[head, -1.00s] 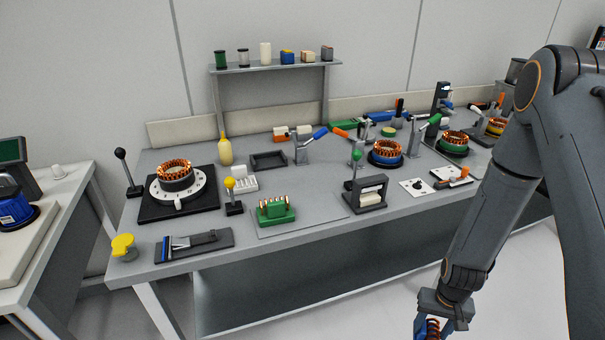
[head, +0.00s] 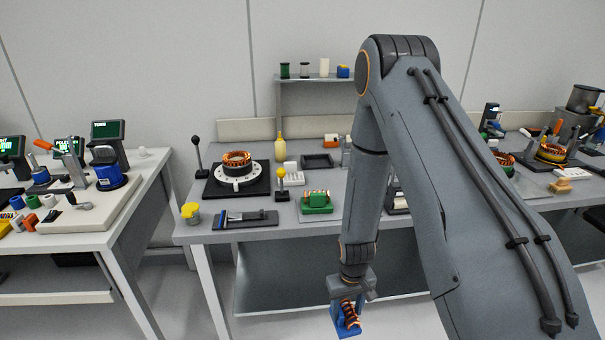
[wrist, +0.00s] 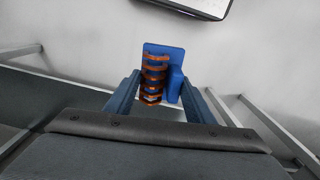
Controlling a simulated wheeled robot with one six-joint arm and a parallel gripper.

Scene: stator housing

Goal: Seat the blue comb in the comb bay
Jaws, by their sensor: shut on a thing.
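My gripper (head: 346,303) is shut on the blue comb (head: 349,332), low in front of the long bench, over the floor. In the wrist view my gripper (wrist: 160,90) has one finger on each side of the blue comb (wrist: 176,83). The comb is a blue block with a row of copper-orange coils along it. It is clear of any surface. I cannot tell which fixture is the comb bay. A green block with copper coils (head: 317,204) stands on the long bench, behind my gripper.
The long bench also holds a round dial with a copper-wound stator (head: 237,170), a dark flat tray (head: 245,219) and a yellow knob (head: 190,211). A second bench (head: 115,215) at left carries screens, a blue fixture and small coloured parts. My arm hides the long bench's middle.

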